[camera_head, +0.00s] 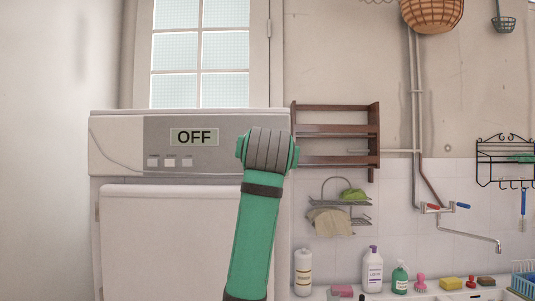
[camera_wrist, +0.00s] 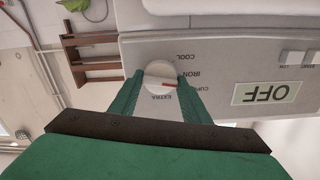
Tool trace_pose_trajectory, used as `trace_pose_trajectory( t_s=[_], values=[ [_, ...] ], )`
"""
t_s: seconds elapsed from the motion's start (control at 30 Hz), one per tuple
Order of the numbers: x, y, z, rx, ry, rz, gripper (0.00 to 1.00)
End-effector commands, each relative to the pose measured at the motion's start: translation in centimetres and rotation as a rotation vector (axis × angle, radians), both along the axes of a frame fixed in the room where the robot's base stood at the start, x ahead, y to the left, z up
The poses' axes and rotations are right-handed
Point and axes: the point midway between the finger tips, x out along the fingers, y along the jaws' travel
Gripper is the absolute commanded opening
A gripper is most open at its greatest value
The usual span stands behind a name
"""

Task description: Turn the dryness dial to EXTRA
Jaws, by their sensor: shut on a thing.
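The dryer (camera_head: 120,145) stands against the wall, with a grey control panel and a display reading OFF (camera_head: 194,137). In the wrist view, which is turned about, the round white dryness dial (camera_wrist: 158,72) sits between the two green fingers of my gripper (camera_wrist: 159,80). The fingers are shut on the dial's sides. A red mark on the dial points to the right, roughly toward the partly covered CUPBOARD label. COOL, IRON and EXTRA labels (camera_wrist: 160,98) also show around it. In the head view my arm hides the dial.
Small buttons (camera_head: 170,162) lie left of the dial on the panel. A brown wooden rack (camera_head: 335,160) hangs on the wall just right of the dryer. A wire dish rack (camera_head: 345,195), bottles (camera_head: 372,270) and a tap (camera_head: 440,208) are further right.

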Motion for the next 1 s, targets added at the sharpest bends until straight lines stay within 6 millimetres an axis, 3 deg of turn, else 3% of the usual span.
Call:
trace_pose_trajectory(
  t_s=[1.0],
  values=[
    [-0.07,-0.23,-0.1,0.961,-0.001,0.0,0.2]
  ],
)
